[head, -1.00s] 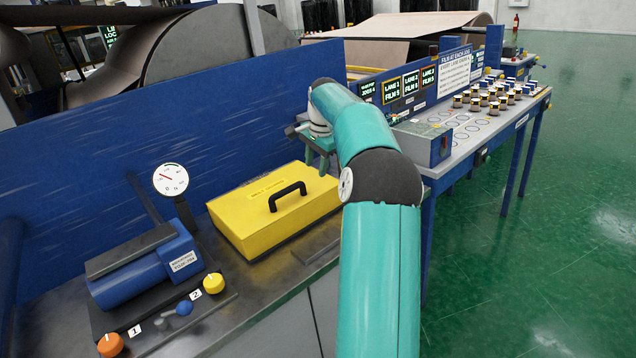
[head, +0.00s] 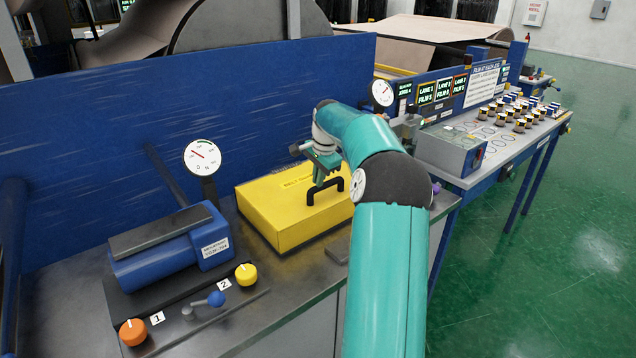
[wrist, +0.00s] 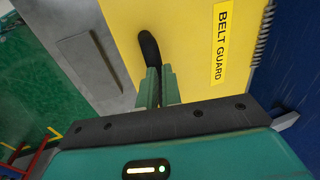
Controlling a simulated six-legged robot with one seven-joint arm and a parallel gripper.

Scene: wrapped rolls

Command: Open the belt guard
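The belt guard is a yellow box-shaped cover (head: 285,222) lying closed and flat on the bench, with a black bar handle (head: 340,186) on top. The wrist view shows its yellow top (wrist: 190,50), a "BELT GUARD" label (wrist: 222,45) and the handle (wrist: 149,48) running toward my fingertips. My gripper (head: 322,181) is over the guard at the handle, pointing down. In the wrist view its two green fingers (wrist: 159,76) are close together, with the handle's near end at or between the tips. Whether they press on it is not clear.
A blue motor (head: 175,250) with a dial gauge (head: 203,158) stands left of the guard. Orange (head: 132,332) and yellow (head: 246,274) knobs and a blue-tipped lever (head: 215,298) sit in front. A blue wall panel (head: 130,130) rises behind. A grey box (head: 452,150) stands to the right.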

